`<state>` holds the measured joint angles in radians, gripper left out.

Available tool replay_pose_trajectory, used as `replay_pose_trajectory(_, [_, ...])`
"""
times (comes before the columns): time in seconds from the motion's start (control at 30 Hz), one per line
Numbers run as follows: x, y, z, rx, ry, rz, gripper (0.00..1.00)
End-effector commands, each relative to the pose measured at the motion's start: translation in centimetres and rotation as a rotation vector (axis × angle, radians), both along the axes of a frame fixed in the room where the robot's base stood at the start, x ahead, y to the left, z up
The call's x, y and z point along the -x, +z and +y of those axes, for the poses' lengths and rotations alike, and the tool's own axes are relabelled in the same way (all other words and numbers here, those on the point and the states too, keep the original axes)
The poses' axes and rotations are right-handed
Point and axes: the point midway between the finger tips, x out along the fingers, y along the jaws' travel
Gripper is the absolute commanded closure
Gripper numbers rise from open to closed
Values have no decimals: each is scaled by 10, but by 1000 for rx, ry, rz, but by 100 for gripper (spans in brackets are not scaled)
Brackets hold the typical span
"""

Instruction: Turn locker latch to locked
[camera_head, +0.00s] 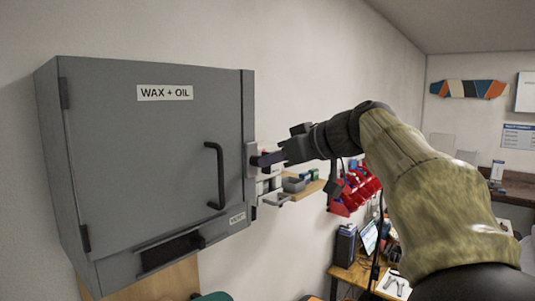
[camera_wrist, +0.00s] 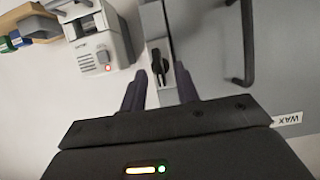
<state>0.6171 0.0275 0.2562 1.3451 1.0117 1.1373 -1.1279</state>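The grey locker (camera_head: 150,155) hangs on the wall with its door shut and a "WAX + OIL" label. Its latch plate (camera_head: 251,158) sits at the door's right edge, beyond the black handle (camera_head: 215,175). In the wrist view, the latch's black lever (camera_wrist: 158,66) lies roughly lengthwise along its pale plate. My gripper (camera_head: 266,159) is at the latch, coming from the right. In the wrist view my gripper (camera_wrist: 160,88) is open, with one dark finger on each side of the lever's line. I cannot tell whether the fingers touch it. The lever is mostly hidden in the head view.
A wooden shelf (camera_head: 310,190) with small boxes is on the wall just right of the locker, below my gripper. Red bins (camera_head: 355,190) hang farther right. A grey-white device (camera_wrist: 98,40) shows beside the locker in the wrist view. A bench (camera_head: 355,272) stands below.

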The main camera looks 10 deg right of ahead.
Motion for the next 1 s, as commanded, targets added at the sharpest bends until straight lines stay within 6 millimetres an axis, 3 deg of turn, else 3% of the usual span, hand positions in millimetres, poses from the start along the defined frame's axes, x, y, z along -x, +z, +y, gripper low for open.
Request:
replay_pose_trajectory(0.2, [-19, -8, 13, 0, 0, 0, 69])
replay_pose_trajectory(0.5, [-21, -11, 15, 0, -1, 0, 69])
replay_pose_trajectory(0.53, [-21, -11, 15, 0, -1, 0, 71])
replay_pose_trajectory(0.7, [-21, -11, 15, 0, -1, -1, 100])
replay_pose_trajectory(1.0, [-21, -11, 15, -17, -1, 11, 99])
